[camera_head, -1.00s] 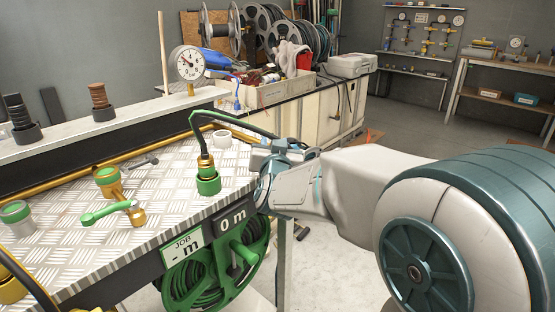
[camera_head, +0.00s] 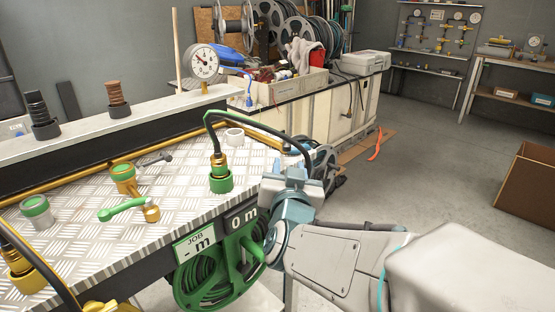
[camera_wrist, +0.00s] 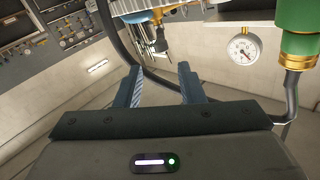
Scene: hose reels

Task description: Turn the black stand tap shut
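A tap with a dark grey or black lever (camera_head: 155,159) sits on the metal tread-plate bench top (camera_head: 75,235), beside a brass fitting with a green collar (camera_head: 123,178). Nearer is a green lever (camera_head: 122,209) on a brass body (camera_head: 151,210). My gripper (camera_wrist: 159,82) is open and empty in the wrist view, its two dark fingers apart. In the head view my wrist is right of the bench edge, well away from the dark lever, and the fingertips are hidden. Which way the dark lever counts as shut, I cannot tell.
A black hose (camera_head: 258,123) arches from a green-based brass fitting (camera_head: 219,172) toward my wrist. A green hose reel (camera_head: 210,272) hangs below the bench front. A pressure gauge (camera_head: 204,62) stands behind. A cardboard box (camera_head: 527,190) sits right on otherwise open floor.

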